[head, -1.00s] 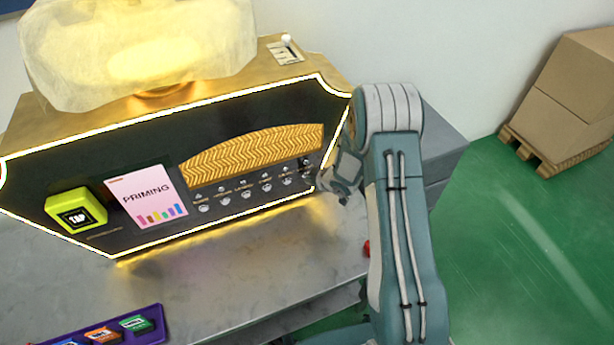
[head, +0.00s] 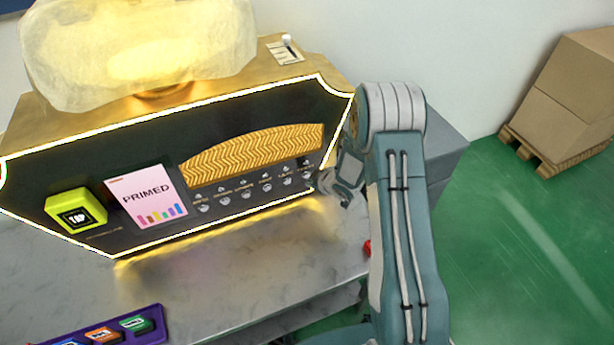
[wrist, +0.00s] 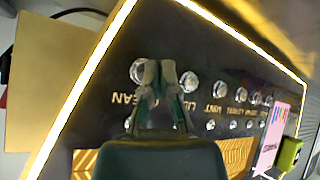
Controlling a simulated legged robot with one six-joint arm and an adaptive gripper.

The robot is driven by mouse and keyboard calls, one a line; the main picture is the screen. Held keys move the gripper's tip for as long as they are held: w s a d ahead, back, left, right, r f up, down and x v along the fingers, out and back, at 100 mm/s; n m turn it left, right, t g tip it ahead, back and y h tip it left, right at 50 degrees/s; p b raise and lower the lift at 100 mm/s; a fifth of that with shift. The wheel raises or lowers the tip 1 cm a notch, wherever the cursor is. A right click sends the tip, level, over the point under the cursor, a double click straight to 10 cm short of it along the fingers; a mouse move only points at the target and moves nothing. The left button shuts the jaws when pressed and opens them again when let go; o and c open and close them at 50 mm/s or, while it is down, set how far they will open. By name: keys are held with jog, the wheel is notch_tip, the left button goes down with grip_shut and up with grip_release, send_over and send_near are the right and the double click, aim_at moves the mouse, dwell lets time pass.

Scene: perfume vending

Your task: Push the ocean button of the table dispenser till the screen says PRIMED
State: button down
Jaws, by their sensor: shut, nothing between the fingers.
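The table dispenser (head: 120,140) is a dark panel in a gold case with a glowing outline. Its pink screen (head: 146,195) reads PRIMED above small coloured bars. The ocean button (wrist: 138,71) is a round clear knob, with "EAN" of its label legible beside it in the wrist view. My gripper (wrist: 161,66) is shut and empty, its fingertips in front of the panel between the ocean button and the neighbouring knob. Contact with the panel cannot be told. In the head view my gripper (head: 338,190) is at the right end of the button row.
A yellow-green TAP block (head: 76,212) is on the panel's left. A purple tray (head: 155,312) with coloured pieces lies at the table's front left. A red object (head: 367,247) is beside my arm. Boxes on a pallet (head: 570,100) stand at right; the grey tabletop (head: 240,270) is mostly clear.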

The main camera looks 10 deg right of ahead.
jog(key=shift+s, duration=0.1)
jog(key=s, duration=0.2)
jog(key=s+d, duration=0.1)
jog(key=s, duration=0.2)
dwell(0.6)
jog(key=shift+w, duration=0.1)
dwell(0.4)
jog(key=s+d+r+m+h, duration=0.2)
jog(key=s+r+m+h, duration=0.1)
jog(key=r, duration=0.9)
jog(key=s+d+r+m+h, duration=0.2)
jog(key=d+r+h, duration=0.1)
jog(key=r, duration=0.9)
jog(key=s+a+r+m+g, duration=0.1)
jog(key=s+r, duration=0.3)
jog(key=s, duration=0.4)
jog(key=s+a+r+m+y, duration=0.1)
jog(key=s+r, duration=0.3)
jog(key=s, duration=0.4)
jog(key=s+a+r+m+g, duration=0.1)
jog(key=s+a+r+m, duration=0.1)
jog(key=s, duration=0.6)
notch_tip(320, 180, up, 2)
jog(key=shift+a+r+m+g, duration=0.1)
jog(key=shift+a+m+g, duration=0.25)
jog(key=shift+a, duration=0.4)
